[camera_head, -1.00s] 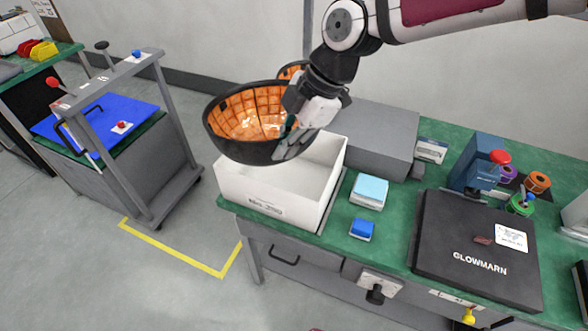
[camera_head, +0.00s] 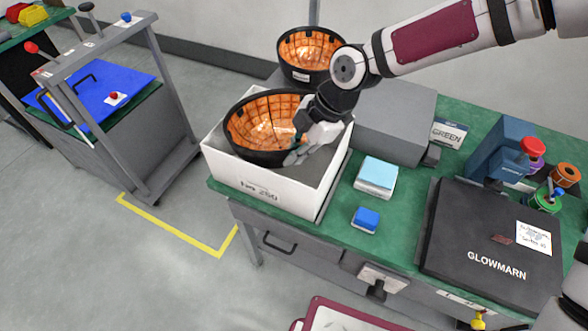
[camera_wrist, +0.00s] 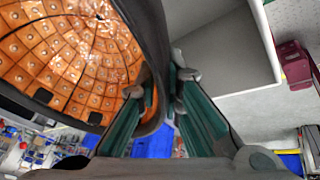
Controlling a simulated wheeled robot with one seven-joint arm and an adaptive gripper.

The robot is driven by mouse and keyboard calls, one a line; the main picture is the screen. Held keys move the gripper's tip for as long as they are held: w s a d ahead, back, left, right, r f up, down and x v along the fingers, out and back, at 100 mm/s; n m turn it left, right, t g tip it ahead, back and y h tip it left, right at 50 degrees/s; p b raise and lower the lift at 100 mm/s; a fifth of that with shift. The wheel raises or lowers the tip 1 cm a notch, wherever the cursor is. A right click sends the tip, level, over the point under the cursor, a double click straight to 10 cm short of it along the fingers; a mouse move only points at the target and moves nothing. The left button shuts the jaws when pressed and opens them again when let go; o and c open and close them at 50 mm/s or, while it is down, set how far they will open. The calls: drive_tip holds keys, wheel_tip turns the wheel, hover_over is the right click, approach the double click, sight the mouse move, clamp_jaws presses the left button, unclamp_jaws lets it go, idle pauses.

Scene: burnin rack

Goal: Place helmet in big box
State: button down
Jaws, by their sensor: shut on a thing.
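The helmet (camera_head: 264,124) is a black bowl with an orange padded inside, its open side facing up and tilted. My gripper (camera_head: 300,148) is shut on its right rim. In the wrist view the rim of the helmet (camera_wrist: 75,50) passes between the fingers of my gripper (camera_wrist: 160,95). The big box (camera_head: 262,196) is white and open-topped, at the left end of the green bench. The helmet is over the box opening, its lower part partly within the walls. Whether it touches the box floor cannot be told.
A second orange-lined helmet (camera_head: 304,52) stands behind the box. A grey case (camera_head: 395,125) is right of the box. Light blue (camera_head: 378,174) and dark blue (camera_head: 366,218) blocks and a black GLOWMARN case (camera_head: 490,245) lie on the bench. A grey cart (camera_head: 130,150) stands left.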

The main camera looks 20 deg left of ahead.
drive_tip(key=shift+f, duration=3.5)
drive_tip(key=c, duration=1.7)
unclamp_jaws()
drive_tip(key=shift+f, duration=0.1)
drive_tip(key=v, duration=1.2)
drive_tip(key=shift+d, duration=0.1)
